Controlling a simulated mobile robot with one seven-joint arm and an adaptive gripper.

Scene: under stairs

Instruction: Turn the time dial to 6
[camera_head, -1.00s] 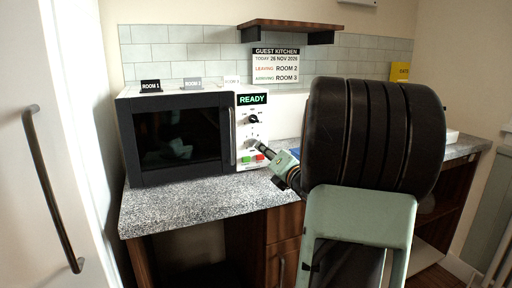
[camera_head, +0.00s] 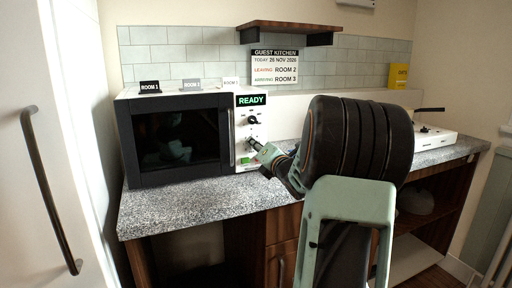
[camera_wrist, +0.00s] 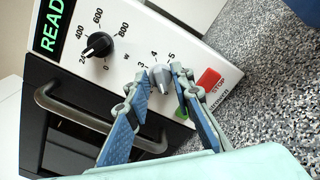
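The microwave (camera_head: 180,140) stands on the counter, its display (camera_head: 251,100) reading READY. In the wrist view, the grey time dial (camera_wrist: 160,77) sits on the white panel, with 3, 4 and 5 legible beside it. My gripper (camera_wrist: 160,80) has its fingertips on either side of this dial, apart from each other. Whether they touch it is unclear. The dial's pointer setting cannot be read. In the head view, my gripper (camera_head: 254,146) reaches the panel and covers much of the dial.
A red STOP button (camera_wrist: 209,79) and a partly hidden green button (camera_wrist: 181,112) lie close to my fingers. The microwave's door handle (camera_head: 232,137) is left of the panel. Speckled counter (camera_head: 190,203) is clear in front. A white appliance (camera_head: 434,138) stands at right.

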